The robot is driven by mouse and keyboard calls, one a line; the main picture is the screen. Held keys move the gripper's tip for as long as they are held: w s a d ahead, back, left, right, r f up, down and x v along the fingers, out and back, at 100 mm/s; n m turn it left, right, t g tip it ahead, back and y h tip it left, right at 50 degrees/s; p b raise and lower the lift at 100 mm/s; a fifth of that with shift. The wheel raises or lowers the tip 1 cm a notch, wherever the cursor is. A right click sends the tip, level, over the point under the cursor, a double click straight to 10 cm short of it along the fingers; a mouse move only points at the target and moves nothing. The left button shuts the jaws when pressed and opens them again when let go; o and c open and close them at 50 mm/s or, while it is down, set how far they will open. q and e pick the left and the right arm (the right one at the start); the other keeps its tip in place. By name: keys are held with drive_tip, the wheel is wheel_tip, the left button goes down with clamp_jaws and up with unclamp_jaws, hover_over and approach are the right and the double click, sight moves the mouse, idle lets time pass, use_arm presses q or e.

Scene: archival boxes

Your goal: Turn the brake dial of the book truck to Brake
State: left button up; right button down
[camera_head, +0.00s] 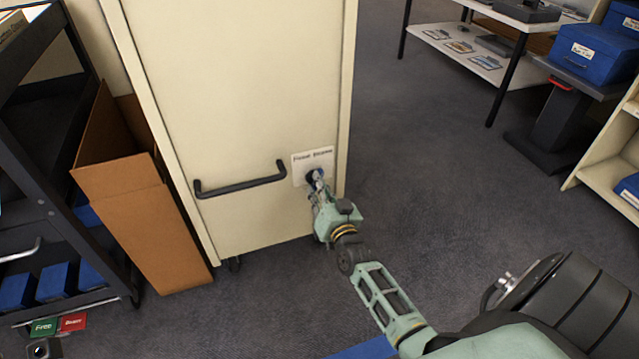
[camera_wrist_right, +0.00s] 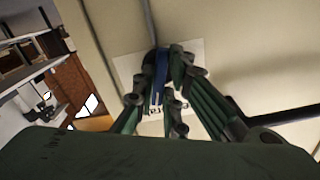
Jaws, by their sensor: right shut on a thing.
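A black shelf truck (camera_head: 48,200) stands at the left. At its foot are a green Free tag (camera_head: 43,327) and a red tag (camera_head: 73,322) whose word is hard to read. Below them is a dark knob-like part (camera_head: 44,348), cut off by the bottom edge. My right gripper (camera_head: 315,178) is at a dark dial (camera_head: 311,175) on a white label plate (camera_head: 313,160) of a cream panel. In the right wrist view, its fingers (camera_wrist_right: 165,90) are shut around a blue, dark-ended part (camera_wrist_right: 158,75) in front of the plate. The dial's pointing direction is hidden. My left gripper is out of view.
The cream panel (camera_head: 235,90) carries a black bar handle (camera_head: 240,181) left of the plate and has a caster below. An open cardboard box (camera_head: 150,215) stands between panel and truck. A table (camera_head: 510,80) and blue boxes (camera_head: 595,52) are at the back right. The middle floor is clear.

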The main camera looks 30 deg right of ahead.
drive_tip(key=shift+m+p, duration=0.35)
drive_tip(key=shift+m, duration=1.15)
drive_tip(key=c, duration=1.8)
unclamp_jaws()
drive_tip(key=v, duration=1.2)
drive_tip(key=shift+d, duration=0.1)
